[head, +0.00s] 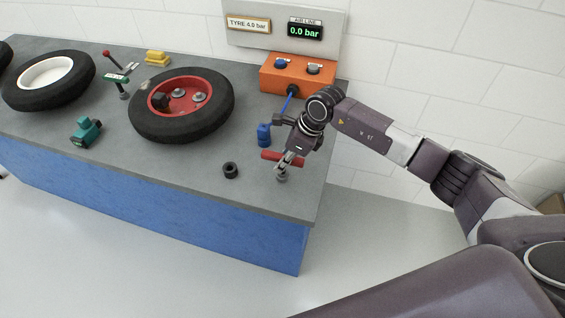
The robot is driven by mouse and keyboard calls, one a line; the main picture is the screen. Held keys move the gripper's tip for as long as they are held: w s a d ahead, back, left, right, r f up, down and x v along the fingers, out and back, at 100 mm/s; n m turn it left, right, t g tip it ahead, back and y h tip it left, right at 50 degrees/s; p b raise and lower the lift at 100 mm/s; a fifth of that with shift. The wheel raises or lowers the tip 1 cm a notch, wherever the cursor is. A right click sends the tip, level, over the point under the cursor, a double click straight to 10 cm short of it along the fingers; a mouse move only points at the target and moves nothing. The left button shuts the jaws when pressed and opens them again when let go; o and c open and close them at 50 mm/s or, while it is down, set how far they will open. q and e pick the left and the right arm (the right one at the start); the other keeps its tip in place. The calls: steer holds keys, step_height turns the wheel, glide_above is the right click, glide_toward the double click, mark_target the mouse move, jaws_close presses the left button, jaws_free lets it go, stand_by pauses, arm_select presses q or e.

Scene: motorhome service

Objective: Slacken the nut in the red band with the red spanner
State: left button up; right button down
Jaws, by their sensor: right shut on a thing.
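The red spanner (270,155) has a red crossbar and is at the right end of the bench. My right gripper (288,162) is shut on it. The grey foot (282,178) below the gripper is at the bench top; whether it belongs to the spanner or is a separate stand I cannot tell. A black tyre with a red rim (215,86) lies flat on the bench, with grey round parts (199,95) and a dark block (161,102) inside the rim. I cannot make out a nut in a red band at this size. My left gripper is out of view.
A white-rimmed tyre (45,95) lies left.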

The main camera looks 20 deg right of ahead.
steer(key=shift+w+r, duration=0.1)
steer(key=shift+r, duration=0.1)
step_height(320, 180, up, 20)
steer(key=b, duration=0.4)
steer(key=shift+f+b, duration=0.15)
steer(key=shift+b, duration=0.2)
steer(key=c, duration=2.5)
jaws_free()
steer(key=shift+c, duration=0.2)
jaws_close()
